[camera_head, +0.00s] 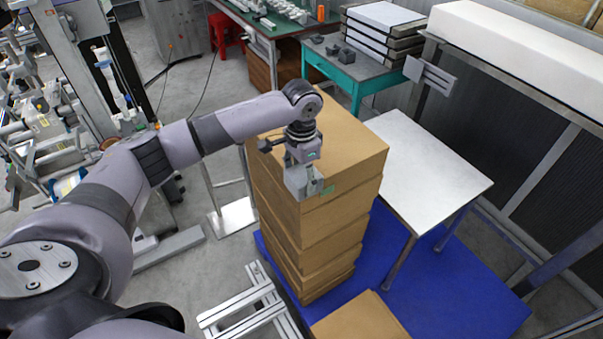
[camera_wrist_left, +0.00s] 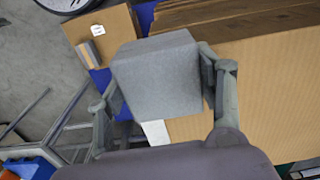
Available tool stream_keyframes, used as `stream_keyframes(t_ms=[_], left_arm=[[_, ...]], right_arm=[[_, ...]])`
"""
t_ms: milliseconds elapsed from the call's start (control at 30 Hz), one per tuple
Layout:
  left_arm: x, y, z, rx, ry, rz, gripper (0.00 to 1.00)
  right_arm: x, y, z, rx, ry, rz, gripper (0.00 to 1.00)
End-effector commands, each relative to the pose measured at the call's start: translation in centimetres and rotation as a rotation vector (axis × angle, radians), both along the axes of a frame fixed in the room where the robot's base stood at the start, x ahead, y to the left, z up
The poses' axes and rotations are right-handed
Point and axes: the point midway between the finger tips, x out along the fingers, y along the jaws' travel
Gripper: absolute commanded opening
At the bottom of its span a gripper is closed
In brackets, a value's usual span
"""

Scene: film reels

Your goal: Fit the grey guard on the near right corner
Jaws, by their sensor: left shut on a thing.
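The grey guard (camera_head: 299,184) is a block-like corner piece, held at the near corner of the top box in a tall stack of cardboard boxes (camera_head: 345,147). My left gripper (camera_head: 303,168) is shut on it from above. In the left wrist view the guard (camera_wrist_left: 158,78) sits between the two fingers of the left gripper (camera_wrist_left: 160,92), with cardboard (camera_wrist_left: 265,85) behind and to its right. The guard hides the box corner, so I cannot tell whether it is seated or just above. My right gripper is not in view.
A white-topped table (camera_head: 430,165) stands close right of the stack. A blue pallet (camera_head: 450,290) lies beneath, with a lower cardboard box (camera_head: 360,318) in front. A teal table (camera_head: 350,75) holds small dark grey pieces behind. An aluminium frame (camera_head: 245,302) lies front left.

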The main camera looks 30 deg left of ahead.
Motion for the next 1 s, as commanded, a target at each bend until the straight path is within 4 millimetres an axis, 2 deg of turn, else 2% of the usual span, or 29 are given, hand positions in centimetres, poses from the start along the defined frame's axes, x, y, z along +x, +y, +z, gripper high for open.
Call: stream_keyframes(t_ms=[233,267,533,867,1000], left_arm=[[0.0,0.0,-0.5,0.0,0.001,0.0,0.34],[0.0,0.0,-0.5,0.0,0.001,0.0,0.63],[0.0,0.0,-0.5,0.0,0.001,0.0,0.81],[0.0,0.0,-0.3,0.0,0.0,0.0,0.82],[0.1,0.0,1.1,-0.001,-0.003,-0.001,0.82]], right_arm=[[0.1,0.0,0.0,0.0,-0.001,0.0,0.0],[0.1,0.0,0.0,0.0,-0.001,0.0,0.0],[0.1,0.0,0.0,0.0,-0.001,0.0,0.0],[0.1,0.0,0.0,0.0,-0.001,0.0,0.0],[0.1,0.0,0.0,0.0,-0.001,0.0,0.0]])
